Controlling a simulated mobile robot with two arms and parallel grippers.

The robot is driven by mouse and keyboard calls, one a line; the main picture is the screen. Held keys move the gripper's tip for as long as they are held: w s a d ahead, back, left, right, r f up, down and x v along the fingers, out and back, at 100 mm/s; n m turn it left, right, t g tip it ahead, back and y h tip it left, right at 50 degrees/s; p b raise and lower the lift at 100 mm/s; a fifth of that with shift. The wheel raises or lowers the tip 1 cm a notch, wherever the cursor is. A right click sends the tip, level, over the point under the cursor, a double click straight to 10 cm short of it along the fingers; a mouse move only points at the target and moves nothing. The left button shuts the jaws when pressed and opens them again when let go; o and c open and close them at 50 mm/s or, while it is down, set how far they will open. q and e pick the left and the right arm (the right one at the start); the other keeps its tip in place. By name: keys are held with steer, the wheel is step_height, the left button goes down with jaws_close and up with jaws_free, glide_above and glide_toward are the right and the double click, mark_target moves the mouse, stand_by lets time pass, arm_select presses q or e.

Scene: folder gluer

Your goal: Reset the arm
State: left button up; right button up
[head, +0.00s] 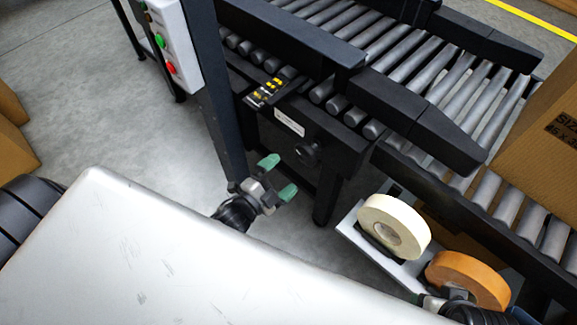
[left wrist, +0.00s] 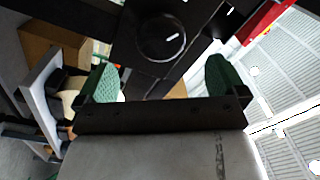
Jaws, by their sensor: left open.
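My left gripper (head: 279,178) is in the middle of the head view, with its two green-padded fingers spread apart and nothing between them. It is in front of the dark conveyor frame, below and left of a round black knob (head: 307,154). In the left wrist view the open fingers (left wrist: 163,80) frame empty space, with the black knob (left wrist: 160,36) beyond them. My right gripper (head: 433,301) shows only in part at the lower right of the head view, beside an orange tape roll (head: 470,277). Its fingers are too hidden to judge.
A roller conveyor (head: 370,45) with black guides runs across the top right. A cream tape roll (head: 394,226) sits on a pale bracket (head: 357,232). A cardboard box (head: 545,150) stands at right. A control box (head: 176,45) is at upper left. Grey floor at left is open.

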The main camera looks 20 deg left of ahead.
steer(key=shift+w, duration=0.1)
stand_by(0.5)
